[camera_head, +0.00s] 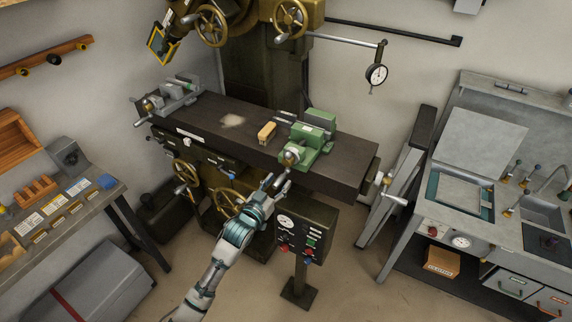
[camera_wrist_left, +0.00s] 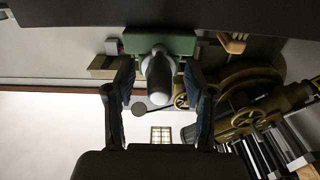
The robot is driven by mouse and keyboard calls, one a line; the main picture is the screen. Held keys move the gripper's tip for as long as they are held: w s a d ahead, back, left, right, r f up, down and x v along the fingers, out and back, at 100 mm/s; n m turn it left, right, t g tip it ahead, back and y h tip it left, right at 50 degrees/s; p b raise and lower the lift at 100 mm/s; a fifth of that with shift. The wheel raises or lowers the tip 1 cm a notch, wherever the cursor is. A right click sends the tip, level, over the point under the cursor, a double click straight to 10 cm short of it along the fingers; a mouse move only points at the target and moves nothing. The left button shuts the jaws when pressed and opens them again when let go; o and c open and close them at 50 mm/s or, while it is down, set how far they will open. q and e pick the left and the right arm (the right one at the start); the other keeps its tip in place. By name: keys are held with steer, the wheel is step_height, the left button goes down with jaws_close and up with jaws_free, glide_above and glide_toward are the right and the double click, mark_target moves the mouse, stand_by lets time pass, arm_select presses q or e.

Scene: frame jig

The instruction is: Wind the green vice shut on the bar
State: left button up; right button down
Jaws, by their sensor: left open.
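The green vice (camera_head: 318,140) sits on the dark machine table, towards its right end. My left gripper (camera_head: 277,182) is open just in front of and below the hub. I cannot clearly make out the bar between the jaws. My right gripper is not in view.
A wooden block or brush (camera_head: 267,131) lies left of the vice on the machine table (camera_head: 220,120). A grey vice (camera_head: 178,95) stands at the table's left end. A control box (camera_head: 302,231) on a post stands close right of my left arm. Brass handwheels (camera_head: 226,201) are below the table.

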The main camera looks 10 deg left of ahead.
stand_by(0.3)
arm_select(q)
steer(key=shift+s+r+p, duration=0.1)
steer(key=shift+r+p, duration=0.05)
steer(key=shift+p, duration=0.3)
jaws_close()
